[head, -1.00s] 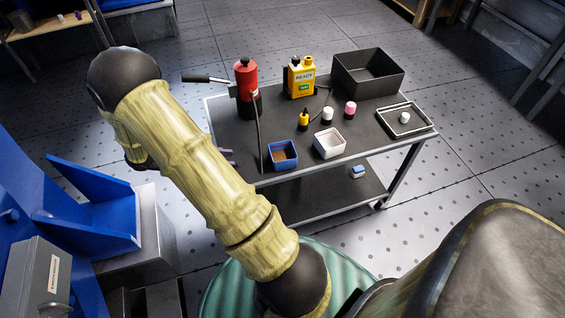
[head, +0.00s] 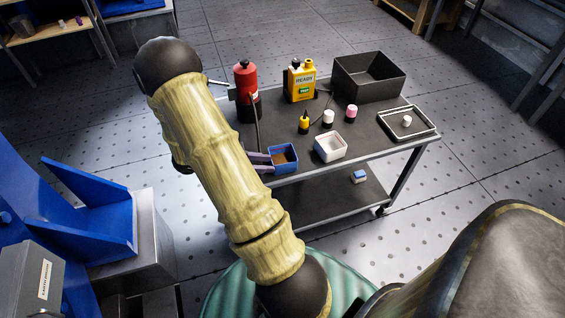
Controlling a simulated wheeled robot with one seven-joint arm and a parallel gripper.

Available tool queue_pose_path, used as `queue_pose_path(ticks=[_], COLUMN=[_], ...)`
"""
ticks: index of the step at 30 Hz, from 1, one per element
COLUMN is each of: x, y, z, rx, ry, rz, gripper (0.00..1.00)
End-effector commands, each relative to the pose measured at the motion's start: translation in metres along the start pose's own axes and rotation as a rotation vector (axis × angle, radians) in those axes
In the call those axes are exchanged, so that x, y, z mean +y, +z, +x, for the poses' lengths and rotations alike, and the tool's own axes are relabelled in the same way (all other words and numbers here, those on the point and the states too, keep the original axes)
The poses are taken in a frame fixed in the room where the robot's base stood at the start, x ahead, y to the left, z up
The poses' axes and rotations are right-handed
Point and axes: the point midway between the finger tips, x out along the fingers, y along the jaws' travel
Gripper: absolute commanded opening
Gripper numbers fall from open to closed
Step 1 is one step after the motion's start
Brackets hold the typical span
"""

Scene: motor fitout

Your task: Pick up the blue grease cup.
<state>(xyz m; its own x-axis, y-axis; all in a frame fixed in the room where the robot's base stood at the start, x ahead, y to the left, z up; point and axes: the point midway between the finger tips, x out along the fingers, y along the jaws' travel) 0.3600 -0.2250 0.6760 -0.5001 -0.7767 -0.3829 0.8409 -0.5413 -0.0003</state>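The blue grease cup (head: 285,166) is a small square open box with brown contents. It stands upright at the front edge of the cart top, left of a white square cup (head: 330,148). My gripper (head: 270,163) shows as two purplish fingers, one above the other in the picture, pointing right at the cup's left side. The fingers are apart, with a gap between them. Their tips are at or very near the cup's left wall; I cannot tell if they touch it. The rest of the gripper is hidden behind my arm.
The cart top (head: 384,146) also holds a red canister (head: 246,82), a yellow jug (head: 301,80), small bottles (head: 328,118), a black bin (head: 368,78) and a shallow tray (head: 425,125). A blue-and-white block (head: 358,176) lies on the lower shelf.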

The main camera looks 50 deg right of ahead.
Motion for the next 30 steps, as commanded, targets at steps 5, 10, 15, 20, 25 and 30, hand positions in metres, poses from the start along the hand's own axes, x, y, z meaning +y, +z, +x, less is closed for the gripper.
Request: queue_pose_path(ticks=[5, 10, 15, 20, 25, 30], x=[0.000, 0.000, 0.001, 0.003, 0.003, 0.004], y=[0.000, 0.000, -0.001, -0.002, -0.001, 0.000], z=[0.006, 0.006, 0.016, 0.039, 0.057, 0.057], rx=[0.000, 0.000, 0.000, 0.000, 0.001, 0.001], ry=[0.000, 0.000, -0.002, -0.004, -0.002, 0.002], rz=[0.000, 0.000, 0.001, 0.001, 0.000, -0.001], gripper=[0.28, 0.28, 0.28, 0.28, 0.28, 0.28])
